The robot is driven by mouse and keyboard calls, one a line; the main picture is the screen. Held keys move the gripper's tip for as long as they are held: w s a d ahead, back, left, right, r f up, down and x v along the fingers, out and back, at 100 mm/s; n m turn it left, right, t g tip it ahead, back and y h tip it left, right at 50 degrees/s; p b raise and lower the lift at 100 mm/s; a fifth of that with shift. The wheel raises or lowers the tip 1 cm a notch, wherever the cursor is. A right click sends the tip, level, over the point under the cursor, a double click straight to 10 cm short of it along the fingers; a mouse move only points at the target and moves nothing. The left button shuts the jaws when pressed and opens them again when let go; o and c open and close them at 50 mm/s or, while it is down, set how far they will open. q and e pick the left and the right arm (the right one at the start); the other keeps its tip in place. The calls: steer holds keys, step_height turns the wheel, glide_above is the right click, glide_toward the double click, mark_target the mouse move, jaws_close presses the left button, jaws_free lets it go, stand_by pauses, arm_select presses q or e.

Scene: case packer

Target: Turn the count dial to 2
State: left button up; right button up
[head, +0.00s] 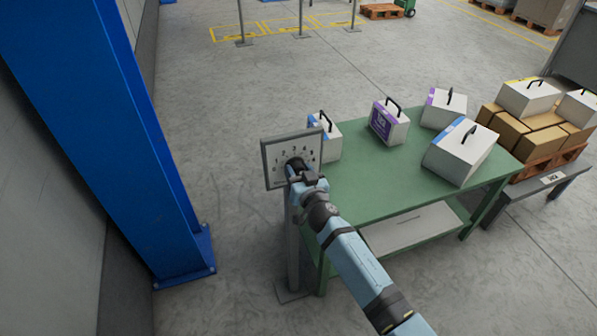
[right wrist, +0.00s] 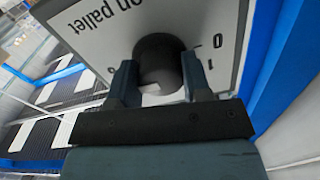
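The count dial is a black round knob (right wrist: 158,58) on a pale panel (head: 271,172) with a grey frame, on a post at the green table's left end. Printed digits arc around the knob; a 2 seems readable above it in the head view. My right gripper (head: 296,174) is at the knob and covers much of it. In the right wrist view my gripper's fingers (right wrist: 160,82) lie on both sides of the knob and appear to touch it. A pale mark shows low on the knob; which digit it points to cannot be told. My left gripper is out of view.
A green table (head: 375,188) right of the panel carries several white cases with black handles, one with a purple face (head: 389,123). A blue column (head: 120,130) stands left. Cardboard boxes (head: 540,144) on a pallet stand at right. Floor between column and post is clear.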

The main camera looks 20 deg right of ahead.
steer(key=shift+c, duration=0.7)
